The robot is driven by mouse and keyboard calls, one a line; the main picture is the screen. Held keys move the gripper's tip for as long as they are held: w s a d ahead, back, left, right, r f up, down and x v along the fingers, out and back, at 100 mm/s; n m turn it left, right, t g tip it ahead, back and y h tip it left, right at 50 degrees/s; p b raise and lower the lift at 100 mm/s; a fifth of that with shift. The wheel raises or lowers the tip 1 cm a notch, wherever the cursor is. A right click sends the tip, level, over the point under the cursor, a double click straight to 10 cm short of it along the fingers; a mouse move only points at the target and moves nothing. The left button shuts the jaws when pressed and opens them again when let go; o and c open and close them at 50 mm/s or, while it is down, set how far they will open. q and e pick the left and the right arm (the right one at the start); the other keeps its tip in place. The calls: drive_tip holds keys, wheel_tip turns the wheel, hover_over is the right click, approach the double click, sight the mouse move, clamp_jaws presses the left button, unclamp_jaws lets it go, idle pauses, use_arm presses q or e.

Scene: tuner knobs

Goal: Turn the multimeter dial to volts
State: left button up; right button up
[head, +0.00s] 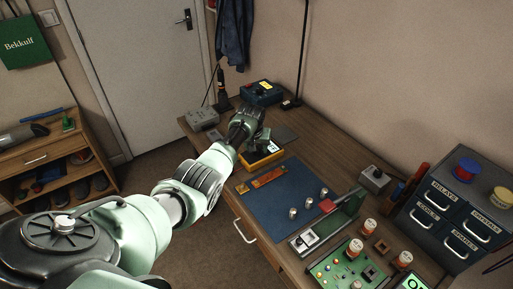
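A yellow-edged device that looks like the multimeter (262,160) lies on the wooden desk near its left front edge, in the head view. Part of a pale display shows at its right side. My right gripper is not in view.
A blue mat (285,207) with several small metal knobs lies in front of the multimeter. A grey box (202,118) and a blue box (262,92) stand behind. A green circuit board (345,268) and drawer cabinet (455,215) are at the right.

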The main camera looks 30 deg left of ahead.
use_arm(q)
clamp_jaws()
drive_tip(key=shift+m, duration=0.3)
drive_tip(key=shift+a+m+h, duration=0.1)
drive_tip(key=shift+m+h, duration=0.3)
drive_tip(key=shift+m, duration=0.3)
drive_tip(key=shift+a+m+h, duration=0.1)
drive_tip(key=shift+m+h, duration=0.2)
drive_tip(key=shift+m, duration=0.5)
drive_tip(key=shift+f+m+h+b, duration=0.15)
drive_tip(key=shift+m+h+b, duration=0.25)
drive_tip(key=shift+m+b, duration=0.5)
drive_tip(key=m+h+b, duration=0.2)
drive_tip(key=m+b, duration=0.3)
drive_tip(key=b, duration=0.1)
drive_tip(key=shift+a+b, duration=0.1)
drive_tip(key=shift+b, duration=0.25)
drive_tip(key=shift+m+g+b, duration=0.4)
drive_tip(key=shift+m+b, duration=0.3)
drive_tip(key=shift+b, duration=0.1)
